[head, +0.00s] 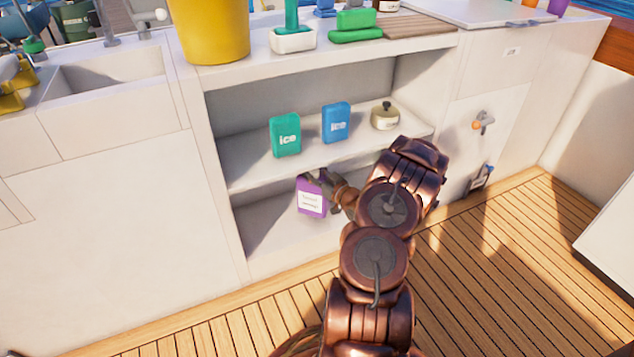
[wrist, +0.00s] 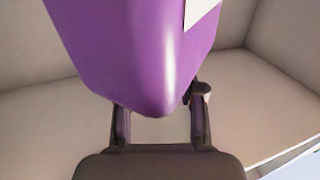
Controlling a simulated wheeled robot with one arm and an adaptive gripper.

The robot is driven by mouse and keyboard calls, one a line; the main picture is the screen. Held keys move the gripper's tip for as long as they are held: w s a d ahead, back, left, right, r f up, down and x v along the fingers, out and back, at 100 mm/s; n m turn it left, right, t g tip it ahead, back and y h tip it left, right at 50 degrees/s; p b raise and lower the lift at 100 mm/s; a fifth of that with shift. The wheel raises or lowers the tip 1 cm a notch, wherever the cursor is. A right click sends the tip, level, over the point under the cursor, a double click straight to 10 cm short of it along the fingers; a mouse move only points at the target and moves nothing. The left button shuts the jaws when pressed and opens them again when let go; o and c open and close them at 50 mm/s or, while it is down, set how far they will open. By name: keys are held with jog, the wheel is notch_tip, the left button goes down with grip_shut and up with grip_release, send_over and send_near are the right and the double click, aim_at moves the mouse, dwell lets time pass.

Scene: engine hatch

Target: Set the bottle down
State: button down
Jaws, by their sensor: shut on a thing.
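A purple bottle (head: 310,203) with a white label is in the lower compartment of the white cabinet, near its left side. My gripper (head: 322,180) is shut on its upper part, coming from the right. In the wrist view the purple bottle (wrist: 135,50) fills the top middle, between the two fingers of my gripper (wrist: 160,112). The bottle's top is hidden by the gripper in the head view. I cannot tell whether the bottle's base touches the compartment floor (head: 265,258).
The middle shelf (head: 245,172) above holds a green ice pack (head: 285,135), a blue ice pack (head: 335,122) and a small round pot (head: 385,116). The lower compartment looks clear left of the bottle. A yellow bucket (head: 210,30) stands on the counter.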

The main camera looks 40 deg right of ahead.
jog(key=shift+w+d, duration=0.2)
jog(key=shift+d, duration=0.65)
notch_tip(320, 180, down, 4)
jog(key=b, duration=0.2)
jog(key=shift+r+b, duration=0.25)
jog(key=shift+b, duration=0.05)
jog(key=c, duration=0.7)
grip_release()
jog(key=shift+f, duration=0.1)
jog(key=shift+s, duration=0.1)
jog(key=s+p, duration=0.4)
jog(key=s, duration=0.8)
jog(key=shift+a, duration=0.4)
